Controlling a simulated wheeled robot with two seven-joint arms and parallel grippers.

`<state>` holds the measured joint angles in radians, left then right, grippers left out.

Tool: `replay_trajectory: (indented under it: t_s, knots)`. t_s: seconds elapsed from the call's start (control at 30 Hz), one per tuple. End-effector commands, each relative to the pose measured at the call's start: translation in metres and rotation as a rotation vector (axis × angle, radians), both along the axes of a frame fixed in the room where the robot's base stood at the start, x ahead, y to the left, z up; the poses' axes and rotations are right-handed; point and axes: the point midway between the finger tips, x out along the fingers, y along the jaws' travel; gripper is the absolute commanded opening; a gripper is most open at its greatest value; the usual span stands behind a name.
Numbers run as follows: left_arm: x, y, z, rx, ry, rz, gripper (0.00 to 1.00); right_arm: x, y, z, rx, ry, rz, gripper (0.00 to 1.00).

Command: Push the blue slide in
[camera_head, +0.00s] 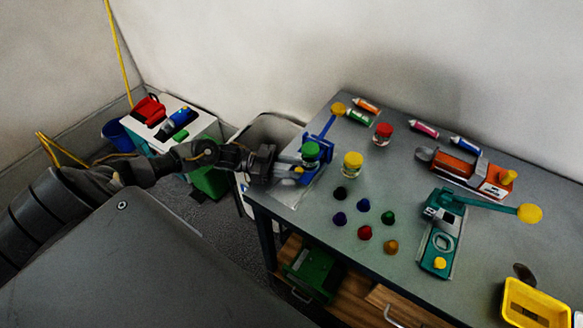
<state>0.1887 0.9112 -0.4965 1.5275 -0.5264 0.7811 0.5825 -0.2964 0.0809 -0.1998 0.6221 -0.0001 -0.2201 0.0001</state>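A blue fixture (321,138) stands at the left end of the grey table. A blue bar runs from it up and right to a yellow-orange knob (338,108). A jar with a green lid (310,150) is at this fixture. My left gripper (294,167) reaches in from the left, at the fixture's near left side, close below the jar. A small yellow spot (299,170) shows by its fingertips. The fingers partly cover the fixture, so the slide's position and any contact are unclear. Finger opening cannot be made out. My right gripper is out of view.
A yellow-lidded jar (352,164) and red-lidded jar (382,134) stand right of the fixture, with several coloured knobs in front. A teal device (441,235) with a long lever, an orange device (470,170) and a yellow bin (532,305) are farther right.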

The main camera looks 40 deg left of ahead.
Motion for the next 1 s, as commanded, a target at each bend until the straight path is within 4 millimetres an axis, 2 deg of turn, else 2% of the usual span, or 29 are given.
replay_trajectory:
  t_s: [0.37, 0.47, 0.8, 1.0]
  knots:
    - [-0.002, 0.004, -0.002, 0.001, 0.002, 0.0, 0.31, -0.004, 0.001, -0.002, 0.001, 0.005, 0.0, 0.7]
    - [-0.007, 0.016, -0.003, 0.002, 0.001, 0.001, 0.31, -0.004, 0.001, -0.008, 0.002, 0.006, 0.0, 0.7]
    - [-0.034, 0.076, -0.004, 0.003, 0.003, 0.001, 0.31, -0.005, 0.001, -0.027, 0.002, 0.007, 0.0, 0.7]
    - [-0.042, 0.095, -0.002, 0.001, 0.0, 0.0, 0.31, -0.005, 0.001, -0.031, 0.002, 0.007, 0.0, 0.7]
